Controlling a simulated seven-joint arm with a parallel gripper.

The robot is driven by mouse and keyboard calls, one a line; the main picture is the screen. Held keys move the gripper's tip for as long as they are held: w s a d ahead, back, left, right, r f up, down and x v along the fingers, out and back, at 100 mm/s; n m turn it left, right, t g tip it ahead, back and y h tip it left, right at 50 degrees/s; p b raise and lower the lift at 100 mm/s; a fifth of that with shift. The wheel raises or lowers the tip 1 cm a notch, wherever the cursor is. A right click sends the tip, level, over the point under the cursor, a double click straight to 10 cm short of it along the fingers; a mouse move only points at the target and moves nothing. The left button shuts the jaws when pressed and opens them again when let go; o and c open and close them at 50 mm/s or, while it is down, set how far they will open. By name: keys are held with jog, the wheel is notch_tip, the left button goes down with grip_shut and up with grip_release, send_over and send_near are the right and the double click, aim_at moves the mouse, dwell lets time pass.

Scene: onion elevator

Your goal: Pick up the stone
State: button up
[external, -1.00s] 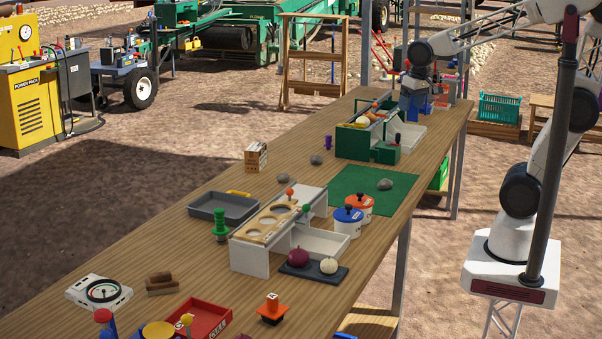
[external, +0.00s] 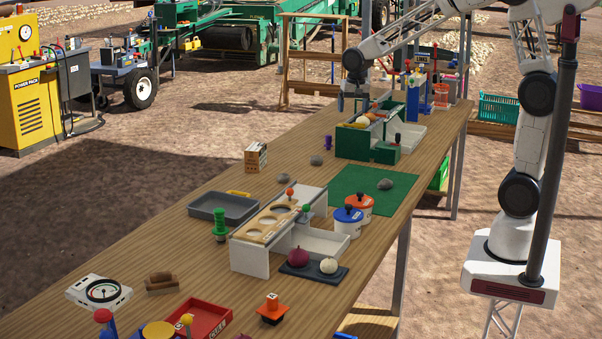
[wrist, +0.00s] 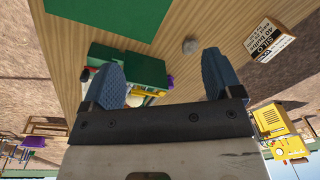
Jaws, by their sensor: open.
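Several grey stones show in the external view. One stone (external: 386,184) lies on the green mat (external: 345,190). Another stone (external: 316,160) lies on bare wood left of the green box, and a third stone (external: 283,178) lies nearer the carton. My gripper (external: 353,104) is above the far left end of the green box, away from these stones. In the wrist view its two blue fingers (wrist: 163,72) are spread apart with nothing held between them. One grey stone (wrist: 198,41) shows beyond the fingertips; I cannot tell which one it is.
The green box (external: 356,143) holds onions and stands below my gripper. A purple peg (external: 327,143) stands beside it. A small printed carton (external: 256,155) stands left. A white sorting stand (external: 250,257), a grey tray (external: 223,207) and lidded pots (external: 348,222) occupy the nearer table.

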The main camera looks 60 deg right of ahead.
jog(key=w+d+f+m, duration=0.2)
jog(key=w+d+f, duration=0.1)
jog(key=w+f, duration=0.15)
jog(key=w+d+f+m, duration=0.2)
jog(key=w+d+f, duration=0.15)
jog(key=w, duration=0.25)
jog(key=m+g, duration=0.1)
jog(key=m, duration=0.2)
send_over(316, 158)
jog(key=d, duration=0.1)
jog(key=f, duration=1.1)
jog(key=shift+w, duration=0.3)
jog(key=shift+f, duration=1.3)
jog(key=shift+d+f, duration=0.2)
jog(key=shift+f, duration=2.4)
jog(key=c, duration=1.1)
